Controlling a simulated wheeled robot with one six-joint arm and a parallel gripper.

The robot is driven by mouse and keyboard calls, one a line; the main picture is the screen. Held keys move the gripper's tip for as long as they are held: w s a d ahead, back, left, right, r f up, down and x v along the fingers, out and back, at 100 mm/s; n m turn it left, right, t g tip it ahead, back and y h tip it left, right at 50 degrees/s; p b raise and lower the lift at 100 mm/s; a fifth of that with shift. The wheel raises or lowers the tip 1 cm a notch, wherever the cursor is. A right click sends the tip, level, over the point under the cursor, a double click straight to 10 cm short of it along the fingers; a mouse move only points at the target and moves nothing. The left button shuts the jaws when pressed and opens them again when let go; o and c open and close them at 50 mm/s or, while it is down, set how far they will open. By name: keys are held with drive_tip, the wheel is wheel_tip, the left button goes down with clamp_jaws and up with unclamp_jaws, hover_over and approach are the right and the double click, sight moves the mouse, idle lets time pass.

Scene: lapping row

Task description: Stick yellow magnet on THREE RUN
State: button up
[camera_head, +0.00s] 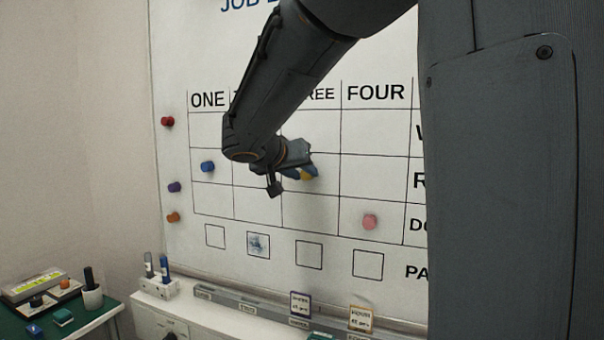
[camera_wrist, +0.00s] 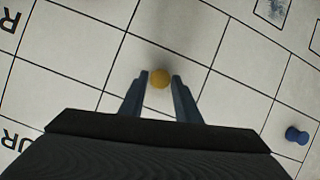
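The yellow magnet (camera_head: 308,175) is in front of the whiteboard at the cell in column THREE and the row whose label starts with R. In the wrist view the yellow magnet (camera_wrist: 160,78) sits between the two fingertips, over a bare cell. Whether the magnet touches the board is hard to tell. My arm hides part of the TWO and THREE headings.
A blue magnet (camera_head: 208,167) is in column ONE, same row; a pink magnet (camera_head: 370,221) is in column FOUR, bottom row. Red (camera_head: 167,121), purple (camera_head: 174,187) and orange (camera_head: 173,217) magnets sit along the left margin. A ledge with pens and cards runs below.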

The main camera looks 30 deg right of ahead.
drive_tip(key=o, duration=0.3)
drive_tip(key=b+v, duration=0.2)
drive_tip(key=v, duration=0.5)
drive_tip(key=shift+s+a+r, duration=0.2)
drive_tip(key=shift+a, duration=0.05)
